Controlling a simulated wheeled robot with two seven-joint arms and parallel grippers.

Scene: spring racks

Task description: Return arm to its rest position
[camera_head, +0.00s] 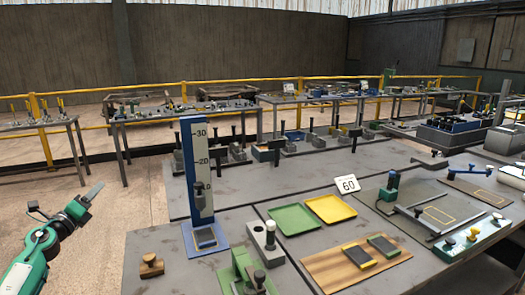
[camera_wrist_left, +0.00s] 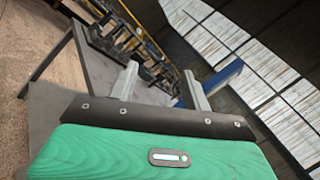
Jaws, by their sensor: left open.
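My left arm, green and white, comes in at the lower left of the head view. Its gripper (camera_head: 95,191) is raised over the bare floor, left of the near table (camera_head: 150,225), and touches nothing there. In the left wrist view the two grey fingers of the gripper (camera_wrist_left: 160,86) stand apart with nothing between them. The wrist camera is tilted and shows the table and part of the blue stand beyond the fingers. My right gripper is not in view.
The near table holds a blue scale stand (camera_head: 191,150), a wooden block (camera_head: 151,266), a green tray (camera_head: 294,219), a yellow tray (camera_head: 330,208) and a wooden board (camera_head: 335,268). A yellow rail (camera_head: 230,102) runs behind. Floor around my left gripper is clear.

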